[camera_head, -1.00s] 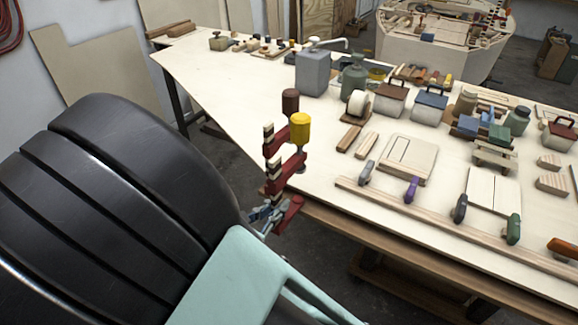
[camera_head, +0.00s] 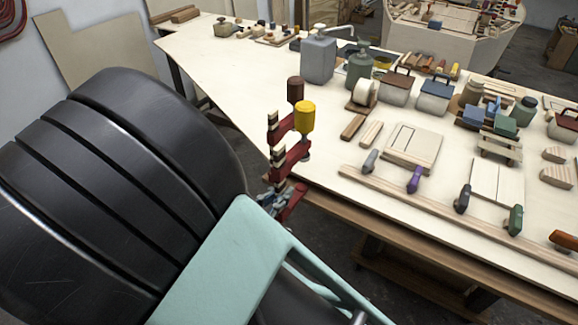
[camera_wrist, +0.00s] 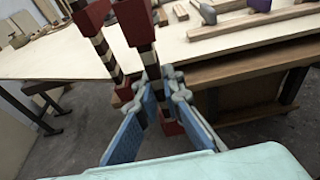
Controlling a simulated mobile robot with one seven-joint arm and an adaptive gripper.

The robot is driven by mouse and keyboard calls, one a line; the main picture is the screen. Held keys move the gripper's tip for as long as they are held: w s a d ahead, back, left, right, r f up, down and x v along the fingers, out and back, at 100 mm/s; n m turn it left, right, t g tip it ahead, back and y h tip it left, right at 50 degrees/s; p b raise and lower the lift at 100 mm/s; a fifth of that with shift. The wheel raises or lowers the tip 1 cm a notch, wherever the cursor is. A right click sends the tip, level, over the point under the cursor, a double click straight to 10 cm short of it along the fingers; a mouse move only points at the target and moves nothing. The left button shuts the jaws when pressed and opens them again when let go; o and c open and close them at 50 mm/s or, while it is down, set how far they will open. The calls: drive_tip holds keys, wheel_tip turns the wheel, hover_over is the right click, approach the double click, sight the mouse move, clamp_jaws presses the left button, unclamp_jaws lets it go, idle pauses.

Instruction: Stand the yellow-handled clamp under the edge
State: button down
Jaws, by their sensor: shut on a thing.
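The yellow-handled clamp shows its yellow handle (camera_head: 306,117) and dark red jaw (camera_head: 291,160) upright at the table's near left edge in the head view. My gripper (camera_head: 270,203) is low on it, below tabletop height. In the wrist view the blue-padded fingers of my gripper (camera_wrist: 160,125) close around the clamp's striped bar (camera_wrist: 150,68), with a red jaw (camera_wrist: 170,127) between them. A brown-handled clamp (camera_head: 295,89) stands just behind it, also upright. Whether either clamp touches the table edge (camera_head: 335,197) is hard to tell.
The bench top (camera_head: 230,90) is clear left of the clamps. A grey canister (camera_head: 318,58), a tape roll (camera_head: 364,91) and wooden pieces lie farther right. A strip with several coloured-handled clamps, one purple (camera_head: 415,179), runs along the near edge. Open floor lies below the edge.

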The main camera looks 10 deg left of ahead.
drive_tip(key=shift+w+r, duration=0.1)
drive_tip(key=shift+w, duration=0.1)
drive_tip(key=shift+r+x, duration=0.25)
drive_tip(key=shift+x, duration=0.75)
drive_tip(key=shift+r+x, duration=0.25)
drive_tip(key=shift+x, duration=0.75)
drive_tip(key=shift+w+d, duration=0.1)
drive_tip(key=shift+r+b+x, duration=0.15)
drive_tip(key=shift+r+x, duration=0.05)
drive_tip(key=shift+x, duration=0.6)
drive_tip(key=shift+r+b+x, duration=0.2)
drive_tip(key=shift+x, duration=0.6)
drive_tip(key=shift+r+b+x, duration=0.15)
drive_tip(key=shift+r+x, duration=0.05)
drive_tip(key=shift+x, duration=0.6)
drive_tip(key=shift+w, duration=0.15)
drive_tip(key=c, duration=2)
unclamp_jaws()
drive_tip(key=shift+f, duration=0.1)
